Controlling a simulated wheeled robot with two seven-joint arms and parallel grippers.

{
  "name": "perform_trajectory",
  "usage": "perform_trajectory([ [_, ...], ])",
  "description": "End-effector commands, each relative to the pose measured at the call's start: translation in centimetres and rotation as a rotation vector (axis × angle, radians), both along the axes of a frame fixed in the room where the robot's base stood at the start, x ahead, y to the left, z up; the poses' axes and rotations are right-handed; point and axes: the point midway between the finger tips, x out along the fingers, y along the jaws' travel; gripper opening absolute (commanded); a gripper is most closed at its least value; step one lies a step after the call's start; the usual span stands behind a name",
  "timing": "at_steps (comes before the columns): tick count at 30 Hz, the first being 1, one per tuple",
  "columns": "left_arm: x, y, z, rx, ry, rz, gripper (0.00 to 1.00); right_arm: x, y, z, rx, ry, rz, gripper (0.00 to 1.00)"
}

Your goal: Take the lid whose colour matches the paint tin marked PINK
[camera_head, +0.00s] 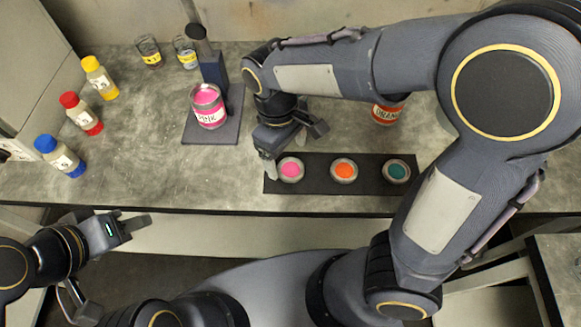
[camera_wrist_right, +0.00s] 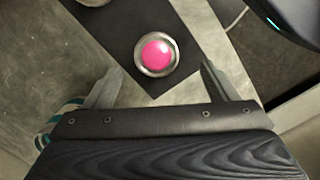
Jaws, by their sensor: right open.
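The paint tin marked PINK (camera_head: 208,106) stands upright on a dark stand on the table, with pink at its top. A lid with a pink centre (camera_head: 291,169) lies at the left end of a black mat (camera_head: 317,184); it also shows in the right wrist view (camera_wrist_right: 157,54). A lid with an orange centre (camera_head: 343,170) and one with a teal centre (camera_head: 396,171) lie to its right. My right gripper (camera_head: 293,148) is open and empty near the pink lid, which appears just beyond the fingertips in the wrist view. My left gripper (camera_head: 128,228) is off the table's front edge, its jaw opening unclear.
An orange-labelled tin (camera_head: 386,114) stands partly behind my right arm. Yellow (camera_head: 100,78), red (camera_head: 82,114) and blue (camera_head: 60,157) capped bottles line the left side. Two glass jars (camera_head: 149,51) (camera_head: 185,52) stand at the back. The left-front tabletop is clear.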

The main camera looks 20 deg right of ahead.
Motion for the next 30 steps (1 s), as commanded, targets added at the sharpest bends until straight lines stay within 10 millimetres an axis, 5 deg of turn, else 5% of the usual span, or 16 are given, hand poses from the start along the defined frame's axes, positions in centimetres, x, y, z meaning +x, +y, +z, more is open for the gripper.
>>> perform_trajectory([
  [9,0.0,0.0,-0.1,0.000,0.000,0.000,0.36,-0.1,-0.7,-4.4,-0.001,0.002,-0.001,0.80],
  [18,0.0,0.0,-0.1,0.000,0.000,0.000,0.36,-0.1,-0.7,-4.9,0.002,0.000,-0.001,0.80],
  [30,0.0,0.0,-0.1,0.000,0.000,0.000,0.36,-0.1,-0.7,-4.9,0.002,0.000,-0.001,0.33],
])
